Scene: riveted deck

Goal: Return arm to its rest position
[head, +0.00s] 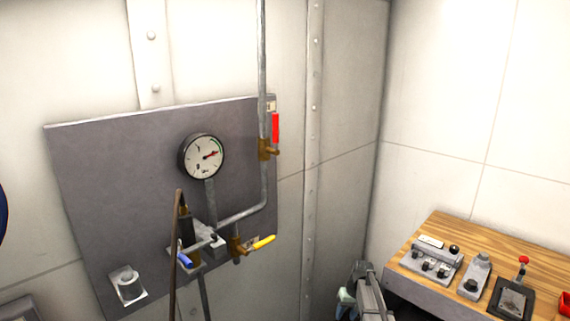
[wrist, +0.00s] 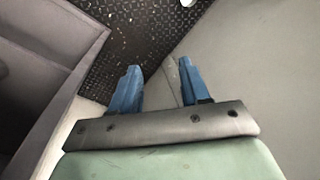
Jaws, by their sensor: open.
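My gripper shows in the wrist view (wrist: 155,88), with its two blue fingers apart and nothing between them. Beyond the fingers are a dark studded floor and plain grey surfaces. In the head view, part of my arm (head: 368,292) shows low in the middle, between the panel and the wooden bench. The fingers cannot be made out there. The arm appears clear of the panel's valves.
A grey wall panel (head: 110,190) carries a round gauge (head: 202,156), pipes, and valves with red (head: 275,128), yellow (head: 264,242) and blue (head: 185,260) handles. A wooden bench (head: 455,229) at right holds a switch box (head: 431,261) and a red-knobbed lever (head: 516,288).

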